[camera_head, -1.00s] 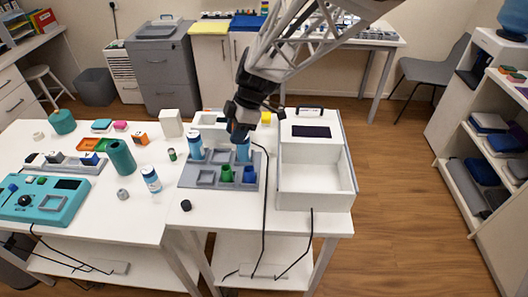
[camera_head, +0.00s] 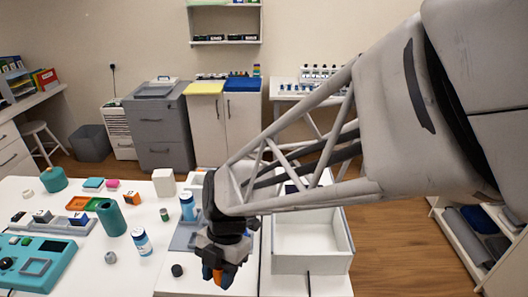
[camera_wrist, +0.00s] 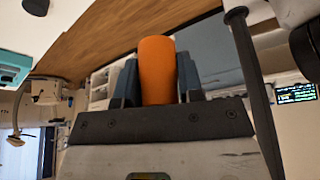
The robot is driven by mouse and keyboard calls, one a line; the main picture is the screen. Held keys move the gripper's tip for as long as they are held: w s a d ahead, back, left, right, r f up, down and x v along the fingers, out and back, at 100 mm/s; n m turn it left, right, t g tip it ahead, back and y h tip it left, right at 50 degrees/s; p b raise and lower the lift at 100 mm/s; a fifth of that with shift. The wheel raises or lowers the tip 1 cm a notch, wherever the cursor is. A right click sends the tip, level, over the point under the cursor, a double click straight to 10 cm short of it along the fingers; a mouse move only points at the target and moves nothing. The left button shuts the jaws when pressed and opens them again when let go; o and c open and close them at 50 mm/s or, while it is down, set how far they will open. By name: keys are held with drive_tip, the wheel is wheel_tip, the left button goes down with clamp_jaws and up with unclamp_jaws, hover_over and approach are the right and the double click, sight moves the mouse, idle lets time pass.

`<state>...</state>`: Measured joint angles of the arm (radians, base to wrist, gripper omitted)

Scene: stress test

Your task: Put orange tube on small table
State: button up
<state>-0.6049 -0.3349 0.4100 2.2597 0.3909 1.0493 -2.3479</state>
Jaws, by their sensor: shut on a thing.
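The orange tube (camera_wrist: 157,70) stands between the two dark fingers of my gripper (camera_wrist: 155,85) in the wrist view, and the fingers touch its sides. In the head view, my gripper (camera_head: 219,275) points down over the front part of the white worktop (camera_head: 180,255), and a small bit of orange shows between its fingers. The gripper's height above the worktop is hard to tell. I cannot tell which table is the small one; a white table (camera_head: 284,95) stands at the back wall.
A white open box (camera_head: 305,245) stands right of my gripper. A grey tray (camera_head: 183,238) is partly behind my arm. Blue-white bottles (camera_head: 142,242), a teal cylinder (camera_head: 111,218) and a teal device (camera_head: 42,265) stand to the left. White shelves (camera_head: 455,240) are at the right.

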drive_tip(key=shift+s, duration=0.4)
drive_tip(key=shift+f, duration=2.55)
drive_tip(key=shift+w, duration=0.15)
hover_over(190, 266)
drive_tip(key=d, duration=0.1)
drive_tip(key=shift+w+f, duration=0.3)
drive_tip(key=shift+f, duration=0.4)
drive_tip(key=shift+w+a, duration=0.3)
drive_tip(key=shift+w, duration=0.05)
drive_tip(key=shift+f, duration=1.8)
drive_tip(key=shift+f, duration=0.2)
